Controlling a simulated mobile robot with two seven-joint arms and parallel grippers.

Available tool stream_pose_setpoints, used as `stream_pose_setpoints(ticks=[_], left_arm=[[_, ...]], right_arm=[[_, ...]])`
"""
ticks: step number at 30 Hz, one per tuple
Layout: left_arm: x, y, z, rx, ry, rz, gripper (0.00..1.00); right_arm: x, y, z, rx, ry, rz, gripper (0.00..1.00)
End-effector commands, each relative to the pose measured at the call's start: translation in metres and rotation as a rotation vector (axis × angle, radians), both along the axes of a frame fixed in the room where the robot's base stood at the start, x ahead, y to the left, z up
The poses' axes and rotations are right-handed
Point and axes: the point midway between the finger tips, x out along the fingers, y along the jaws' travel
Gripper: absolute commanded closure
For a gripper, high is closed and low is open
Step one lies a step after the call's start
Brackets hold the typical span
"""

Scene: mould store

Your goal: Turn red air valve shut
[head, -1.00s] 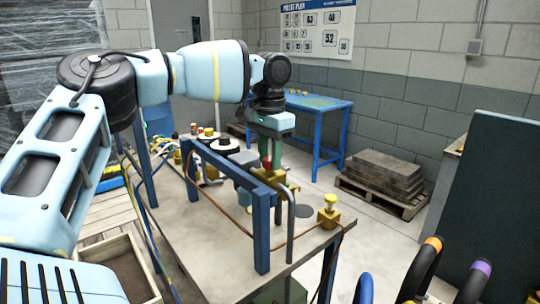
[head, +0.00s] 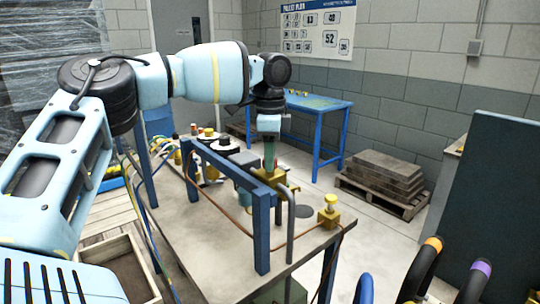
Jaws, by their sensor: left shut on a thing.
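The red air valve (head: 280,170) shows as a small patch of red at the foot of my left gripper, on brass-coloured fittings (head: 275,180) behind the blue frame. My left gripper (head: 269,163) points straight down over it, with its green fingers seen nearly edge-on. It is shut on the red valve's handle. The fingers and the blue frame hide most of the valve, so its exact angle cannot be told. My right gripper is not in view.
A blue frame (head: 262,230) stands on the bench (head: 205,240) in front of the valve. A yellow-knobbed fitting (head: 329,211) is to the right, with an upright grey pipe (head: 291,215) between. A blue table (head: 318,103) and a loaded pallet (head: 385,180) stand behind.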

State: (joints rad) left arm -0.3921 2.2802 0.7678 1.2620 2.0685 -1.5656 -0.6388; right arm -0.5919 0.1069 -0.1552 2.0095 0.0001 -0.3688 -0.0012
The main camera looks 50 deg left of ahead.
Motion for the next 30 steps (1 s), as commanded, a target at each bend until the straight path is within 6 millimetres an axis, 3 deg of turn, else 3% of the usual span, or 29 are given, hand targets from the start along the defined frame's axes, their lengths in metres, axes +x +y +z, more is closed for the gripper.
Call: stream_pose_setpoints(ticks=[19,20,24,30], left_arm=[[0.0004,0.0001,0.0012,0.0,-0.004,-0.047,0.91],[0.0004,0.0001,0.0013,0.0,-0.004,-0.047,0.65],[0.0003,0.0,0.0009,0.0,-0.003,-0.046,0.47],[0.0002,-0.0001,0.0005,0.0,-0.001,-0.046,0.47]], right_arm=[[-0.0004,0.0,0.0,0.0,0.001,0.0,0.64],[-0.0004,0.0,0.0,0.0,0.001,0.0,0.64],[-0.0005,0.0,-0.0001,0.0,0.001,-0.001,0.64],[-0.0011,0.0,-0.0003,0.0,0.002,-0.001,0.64]])
